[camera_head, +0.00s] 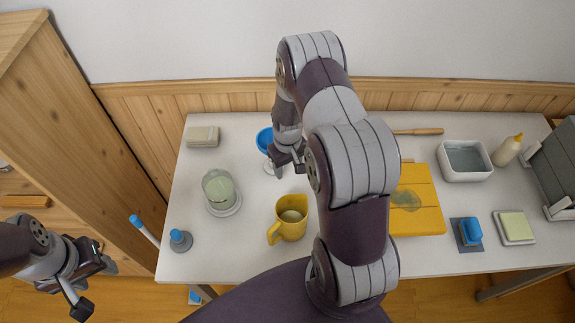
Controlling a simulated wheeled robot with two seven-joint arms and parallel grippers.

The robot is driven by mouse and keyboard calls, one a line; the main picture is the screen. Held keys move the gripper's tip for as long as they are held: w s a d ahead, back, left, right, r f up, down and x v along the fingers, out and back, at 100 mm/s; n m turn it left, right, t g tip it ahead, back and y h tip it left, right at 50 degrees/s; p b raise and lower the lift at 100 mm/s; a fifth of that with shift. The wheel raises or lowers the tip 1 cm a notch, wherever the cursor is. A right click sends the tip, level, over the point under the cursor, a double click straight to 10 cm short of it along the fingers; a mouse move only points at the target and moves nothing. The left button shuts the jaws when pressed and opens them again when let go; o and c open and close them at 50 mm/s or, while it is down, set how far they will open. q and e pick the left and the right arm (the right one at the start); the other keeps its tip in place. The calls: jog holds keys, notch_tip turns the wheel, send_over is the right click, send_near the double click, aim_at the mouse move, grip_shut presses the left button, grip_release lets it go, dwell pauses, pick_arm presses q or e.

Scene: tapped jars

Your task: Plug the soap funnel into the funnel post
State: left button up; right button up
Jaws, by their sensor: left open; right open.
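A blue funnel (264,138) with a wide round mouth is at the back left of the table, partly hidden by my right gripper. A small pale round base (270,168) shows below it; the arm hides how the two meet. My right gripper (288,168) is open, pointing down right beside the funnel; I cannot tell whether it touches. A blue peg-like piece on a round grey base (180,240) stands at the front left; I cannot tell whether this or the pale base is the funnel post. My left gripper (92,285) is open and empty, off the table's left side.
A glass jar (218,189) with pale green contents and a yellow jug (290,217) stand near the funnel. A wooden cabinet (75,120) rises left.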

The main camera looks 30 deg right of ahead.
jog(key=shift+r+p, duration=1.75)
jog(key=shift+r, duration=0.45)
jog(key=shift+r, duration=0.3)
notch_tip(320, 180, up, 12)
jog(key=b, duration=0.2)
jog(key=shift+b, duration=0.3)
